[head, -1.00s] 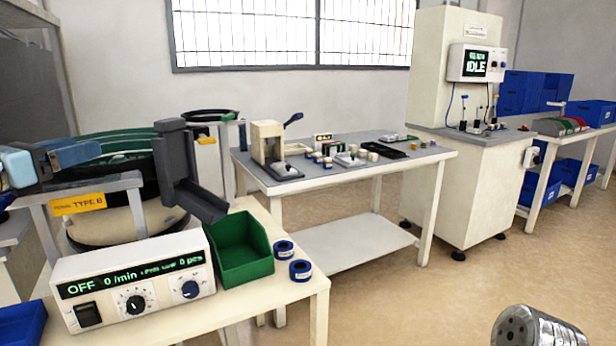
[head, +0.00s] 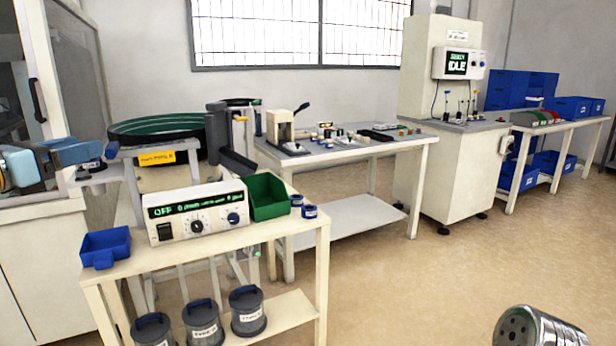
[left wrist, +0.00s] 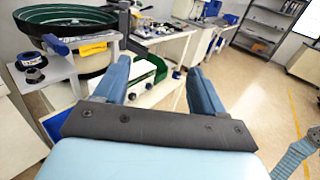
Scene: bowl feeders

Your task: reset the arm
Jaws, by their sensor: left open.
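My left gripper (head: 85,150) reaches in from the left edge of the head view, with its blue fingers pointing right. In the left wrist view its two blue fingers (left wrist: 158,88) stand apart with nothing held between them. It hangs in the air, apart from the feeder and the bench. At the lower right of the head view is a round metal part of my own body. My right gripper is not seen in the head view.
A bowl feeder (head: 160,130) and its control box (head: 198,212), reading OFF, stand ahead. A green bin (head: 267,197), blue bin (head: 105,246) and two blue-ringed spools are on the bench (head: 322,240). Lidded canisters (head: 203,325) stand below. Open floor lies right.

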